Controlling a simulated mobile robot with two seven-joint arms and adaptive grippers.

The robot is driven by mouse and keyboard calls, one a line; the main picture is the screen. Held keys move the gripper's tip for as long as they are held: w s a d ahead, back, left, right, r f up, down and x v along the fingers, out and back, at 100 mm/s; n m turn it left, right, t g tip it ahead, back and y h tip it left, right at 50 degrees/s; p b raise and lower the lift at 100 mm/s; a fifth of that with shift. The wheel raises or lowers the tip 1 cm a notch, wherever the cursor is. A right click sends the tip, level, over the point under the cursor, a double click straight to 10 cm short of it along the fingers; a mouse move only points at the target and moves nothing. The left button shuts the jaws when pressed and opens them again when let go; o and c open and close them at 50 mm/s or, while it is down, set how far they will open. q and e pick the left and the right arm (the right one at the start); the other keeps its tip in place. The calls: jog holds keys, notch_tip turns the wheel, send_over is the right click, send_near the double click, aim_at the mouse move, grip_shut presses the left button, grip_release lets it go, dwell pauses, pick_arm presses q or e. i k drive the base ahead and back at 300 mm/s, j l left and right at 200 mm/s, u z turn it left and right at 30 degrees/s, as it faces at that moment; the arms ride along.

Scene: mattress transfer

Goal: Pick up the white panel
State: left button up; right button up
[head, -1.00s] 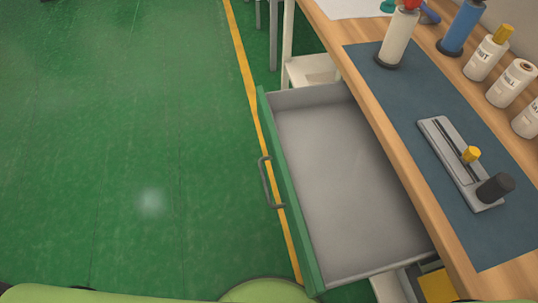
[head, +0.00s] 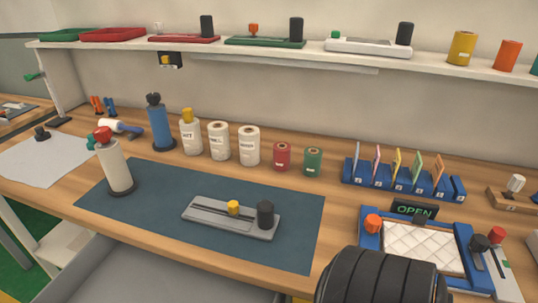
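A white quilted panel (head: 424,246) lies flat in a blue frame (head: 370,240) at the right front of the bench. An orange knob (head: 374,223) stands at the frame's left, and a black and a red knob at its right. A small "OPEN" sign (head: 414,209) stands behind the panel. A dark ribbed rounded shape at the bottom edge covers the frame's near left part. Neither of my grippers is in view.
A blue rack (head: 403,180) with several thin coloured cards stands behind the frame. A grey slide fixture (head: 231,217) sits on a dark blue mat (head: 150,222). Bottles and rolls line the back. The drawer (head: 150,278) is open below the front edge.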

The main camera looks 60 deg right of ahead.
aim_at(416, 240)
jog(key=j+z, duration=0.15)
jog(key=z, duration=2.8)
